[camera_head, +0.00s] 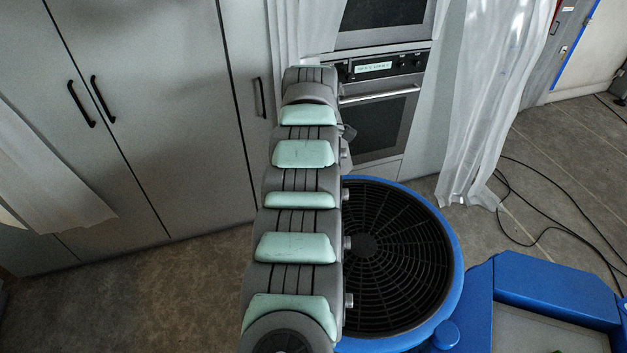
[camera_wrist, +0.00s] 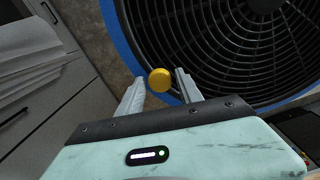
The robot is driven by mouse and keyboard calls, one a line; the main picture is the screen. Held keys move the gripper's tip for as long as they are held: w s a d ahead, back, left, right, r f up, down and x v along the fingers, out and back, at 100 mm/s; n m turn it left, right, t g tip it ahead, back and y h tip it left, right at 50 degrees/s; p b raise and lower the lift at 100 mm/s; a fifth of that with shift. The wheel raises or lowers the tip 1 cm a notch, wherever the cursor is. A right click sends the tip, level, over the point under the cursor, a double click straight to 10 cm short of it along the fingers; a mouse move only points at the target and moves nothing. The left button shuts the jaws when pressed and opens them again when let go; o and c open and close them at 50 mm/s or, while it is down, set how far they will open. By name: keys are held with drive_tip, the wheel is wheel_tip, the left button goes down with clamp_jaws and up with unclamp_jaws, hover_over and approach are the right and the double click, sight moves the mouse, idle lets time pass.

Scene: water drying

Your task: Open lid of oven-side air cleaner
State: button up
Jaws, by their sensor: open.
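The air cleaner is a blue round housing (camera_head: 455,255) with a black slatted grille (camera_head: 400,260) on top, standing in front of the oven. In the wrist view the grille (camera_wrist: 235,50) and the blue rim (camera_wrist: 126,45) fill the upper right. A round yellow knob (camera_wrist: 160,79) shows at the rim's near left edge. My gripper (camera_wrist: 158,76) is open, with the knob appearing between its fingertips. I cannot tell whether the fingers touch it. In the head view my arm hides the knob and the gripper.
The oven (camera_head: 385,120) is built into the back wall, beside grey cabinets (camera_head: 150,110) at left. A white curtain (camera_head: 490,100) hangs right of it. Another blue unit (camera_head: 550,290) stands at right front. Black cables (camera_head: 550,200) lie on the floor at right.

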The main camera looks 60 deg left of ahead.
drive_tip(key=shift+o, duration=0.9)
drive_tip(key=shift+r, duration=0.45)
wheel_tip(320, 180, up, 10)
drive_tip(key=p, duration=0.4)
drive_tip(key=shift+p, duration=0.4)
